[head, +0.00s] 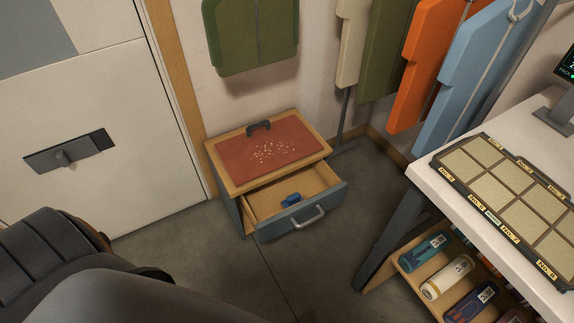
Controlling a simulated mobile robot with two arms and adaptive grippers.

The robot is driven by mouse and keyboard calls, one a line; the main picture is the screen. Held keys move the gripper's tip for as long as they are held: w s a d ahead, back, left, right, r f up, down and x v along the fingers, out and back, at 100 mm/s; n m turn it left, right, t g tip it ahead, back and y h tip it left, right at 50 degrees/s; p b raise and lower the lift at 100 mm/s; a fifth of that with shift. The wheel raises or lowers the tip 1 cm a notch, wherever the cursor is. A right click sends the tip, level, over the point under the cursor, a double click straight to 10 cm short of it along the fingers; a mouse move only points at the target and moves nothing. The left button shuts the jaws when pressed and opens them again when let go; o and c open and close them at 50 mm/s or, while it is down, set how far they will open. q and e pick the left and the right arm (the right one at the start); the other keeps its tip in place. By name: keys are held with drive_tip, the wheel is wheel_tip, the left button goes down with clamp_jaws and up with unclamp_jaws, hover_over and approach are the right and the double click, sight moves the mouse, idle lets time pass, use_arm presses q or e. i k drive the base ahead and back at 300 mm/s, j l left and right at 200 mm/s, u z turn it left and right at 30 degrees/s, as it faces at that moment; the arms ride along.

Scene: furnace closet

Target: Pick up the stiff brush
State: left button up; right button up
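A small blue object (291,199) lies in the open drawer (321,204) of a low cabinet. It may be the stiff brush, but it is too small to tell, and no bristles show clearly. A dark handle-shaped piece (259,126) stands at the back edge of the red mat (240,160) on the cabinet top; I cannot tell whether it belongs to the mat or is separate. Pale crumbs (272,151) are scattered on the mat. Neither of my grippers shows; only dark and grey parts of my own body fill the lower left.
A white worktable (446,187) with a compartmented board (515,205) stands at right. Several bottles sit on its lower shelf (412,281). Coloured garments hang on the back wall. A white door (95,130) is at left. The floor (300,275) before the drawer is clear.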

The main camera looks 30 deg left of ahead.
sight(295, 199)
drive_tip(key=u, duration=0.75)
